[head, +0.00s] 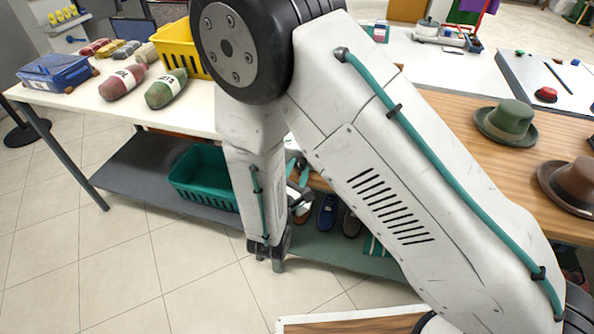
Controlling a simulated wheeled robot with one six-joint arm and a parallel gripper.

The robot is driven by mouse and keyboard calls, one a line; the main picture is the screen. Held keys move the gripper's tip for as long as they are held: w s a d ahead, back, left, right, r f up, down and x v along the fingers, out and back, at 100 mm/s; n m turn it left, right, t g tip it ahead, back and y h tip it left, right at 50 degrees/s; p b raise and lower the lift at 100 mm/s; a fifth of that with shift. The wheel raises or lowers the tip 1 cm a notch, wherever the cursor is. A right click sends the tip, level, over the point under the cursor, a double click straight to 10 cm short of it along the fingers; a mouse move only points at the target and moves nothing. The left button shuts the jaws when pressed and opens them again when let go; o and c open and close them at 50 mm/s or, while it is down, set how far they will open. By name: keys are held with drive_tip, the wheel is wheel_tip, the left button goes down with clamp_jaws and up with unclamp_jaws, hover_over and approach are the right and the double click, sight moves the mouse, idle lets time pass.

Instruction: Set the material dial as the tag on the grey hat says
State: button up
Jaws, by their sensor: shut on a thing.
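I see no grey hat, hat tag or material dial in the head view. A green hat (508,121) with a dark band sits on the wooden counter at the right. A brown hat (573,184) sits nearer, cut by the right edge. My arm fills the middle of the view and bends down in front of the counter. My gripper's jaws cannot be made out; small white and teal parts beside the lower arm are too hidden to identify.
A green basket (203,178) and shoes (327,214) are on lower shelves. A red button (546,94) is at right.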

drive_tip(key=o, duration=1)
drive_tip(key=shift+c, duration=0.2)
drive_tip(key=v, duration=0.7)
drive_tip(key=shift+s, duration=0.4)
drive_tip(key=shift+a, duration=0.1)
